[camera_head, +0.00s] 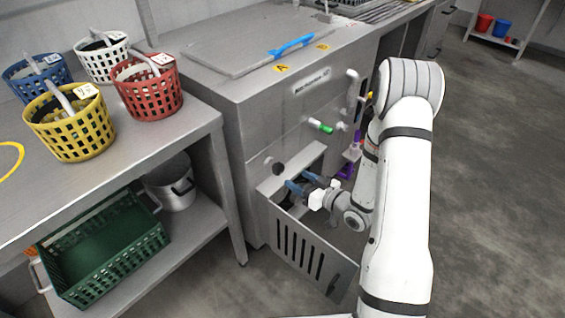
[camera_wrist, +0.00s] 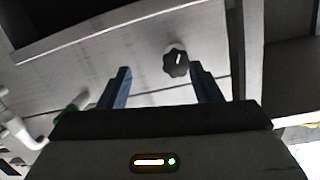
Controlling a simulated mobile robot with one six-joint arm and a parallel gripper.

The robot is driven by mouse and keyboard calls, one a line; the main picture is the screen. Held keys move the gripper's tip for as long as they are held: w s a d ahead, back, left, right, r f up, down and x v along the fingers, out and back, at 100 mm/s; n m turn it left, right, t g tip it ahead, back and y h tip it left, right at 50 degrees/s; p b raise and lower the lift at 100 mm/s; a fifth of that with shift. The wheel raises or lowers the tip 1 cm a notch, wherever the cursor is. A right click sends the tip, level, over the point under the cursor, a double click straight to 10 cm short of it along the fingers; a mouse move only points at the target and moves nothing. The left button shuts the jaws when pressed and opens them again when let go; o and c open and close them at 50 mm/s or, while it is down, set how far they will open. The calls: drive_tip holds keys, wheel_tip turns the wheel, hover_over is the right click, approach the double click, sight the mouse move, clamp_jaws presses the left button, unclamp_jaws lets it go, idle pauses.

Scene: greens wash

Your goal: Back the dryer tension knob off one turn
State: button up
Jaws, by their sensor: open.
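The dark lobed knob (camera_wrist: 176,62), with a pale mark on its face, sits on a grey metal panel in the wrist view. My gripper (camera_wrist: 160,71) is open, with its two blue fingers apart. The knob shows between the fingertips, nearer the right finger; I cannot tell how far in front it is. In the head view my gripper (camera_head: 303,181) is at the opening behind a lowered slotted panel (camera_head: 317,258) on the steel machine (camera_head: 235,125). The knob cannot be made out clearly there.
The slotted panel hangs out in front of and below my gripper. A green-tipped valve (camera_head: 321,126) and pipes stand above it. To the left, a bench holds yellow (camera_head: 70,130), red (camera_head: 148,92), white and blue baskets. A green crate (camera_head: 110,250) sits underneath. Floor at right is clear.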

sight(281, 171)
drive_tip(key=shift+t+y, duration=0.5)
drive_tip(key=shift+y, duration=0.4)
drive_tip(key=x, duration=0.4)
drive_tip(key=s+a+b+x, duration=0.1)
drive_tip(key=x, duration=0.2)
drive_tip(key=shift+r, duration=0.4)
drive_tip(key=shift+c, duration=0.5)
drive_tip(key=c, duration=0.9)
drive_tip(key=shift+d, duration=0.1)
